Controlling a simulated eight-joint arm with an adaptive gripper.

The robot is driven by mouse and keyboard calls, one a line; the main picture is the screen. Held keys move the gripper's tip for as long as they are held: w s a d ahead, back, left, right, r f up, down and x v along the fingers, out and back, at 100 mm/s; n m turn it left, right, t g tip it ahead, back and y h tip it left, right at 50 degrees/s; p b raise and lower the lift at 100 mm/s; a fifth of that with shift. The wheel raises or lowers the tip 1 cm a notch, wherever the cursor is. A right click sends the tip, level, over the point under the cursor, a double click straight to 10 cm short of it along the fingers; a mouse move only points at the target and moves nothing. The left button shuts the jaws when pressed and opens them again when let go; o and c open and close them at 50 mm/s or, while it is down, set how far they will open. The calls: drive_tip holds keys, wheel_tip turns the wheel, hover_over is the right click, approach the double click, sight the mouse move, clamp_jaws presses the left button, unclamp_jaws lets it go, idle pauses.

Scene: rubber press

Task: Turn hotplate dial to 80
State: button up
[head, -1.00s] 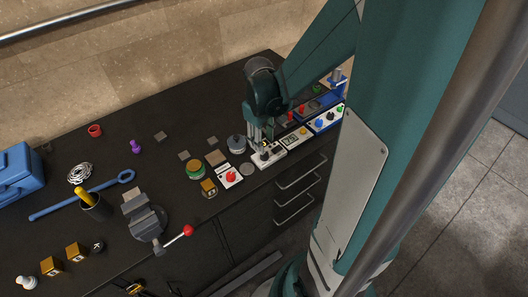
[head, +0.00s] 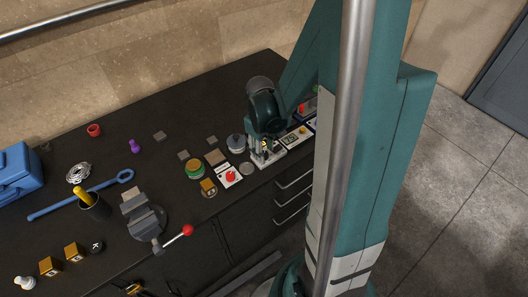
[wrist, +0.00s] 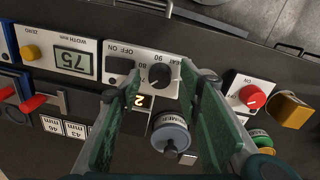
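The hotplate dial (wrist: 160,76) is a black round knob on a white panel (wrist: 146,57) in the wrist view. Upside-down HEAT, 90, 80 and 70 marks surround it. I cannot tell its exact setting. My gripper (wrist: 161,84) has its two green fingers apart, one on each side of the dial. I see no clear contact with it. In the head view my gripper (head: 262,156) is over the white panel (head: 277,154), and the fingers hide the dial.
A black OFF/ON switch (wrist: 120,66) is beside the dial. A width display (wrist: 72,61) reading 75 stands on one side. A red knob (wrist: 252,96) is on the other side. A vise (head: 147,221) stands farther left.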

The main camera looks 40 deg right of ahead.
drive_tip(key=shift+f, duration=0.35)
drive_tip(key=c, duration=0.9)
drive_tip(key=shift+m+b, duration=0.3)
drive_tip(key=shift+m, duration=0.1)
drive_tip(key=m+b, duration=0.2)
drive_tip(key=m, duration=0.3)
drive_tip(key=shift+f+b, duration=0.15)
drive_tip(key=shift+b, duration=0.2)
drive_tip(key=m+b, duration=0.2)
drive_tip(key=m, duration=0.4)
drive_tip(key=shift+g, duration=0.3)
drive_tip(key=shift+w, duration=0.1)
